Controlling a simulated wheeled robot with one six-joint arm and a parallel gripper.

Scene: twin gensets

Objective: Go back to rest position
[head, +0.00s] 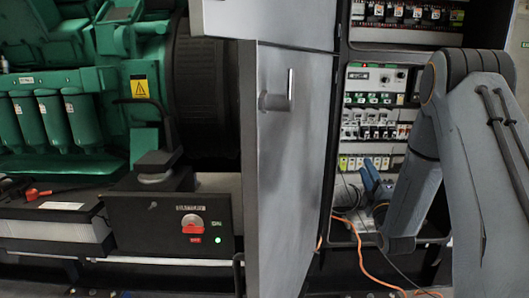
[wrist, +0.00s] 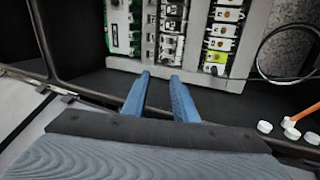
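My gripper (head: 372,176) is in front of the lower part of an open electrical cabinet in the head view, partly hidden by my arm. In the wrist view its two blue fingers (wrist: 160,78) stand apart with a gap between them and nothing held. They point toward the lower edge of the panel of breakers (wrist: 172,30). The cabinet's breaker rows (head: 370,125) also show in the head view, just above the gripper. No contact between the fingers and the panel can be made out.
The grey cabinet door (head: 290,150) with its handle (head: 278,97) stands open left of my arm. A green genset (head: 70,110) and a black switch box with a red knob (head: 192,227) are farther left. An orange cable (head: 368,262) hangs below the cabinet.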

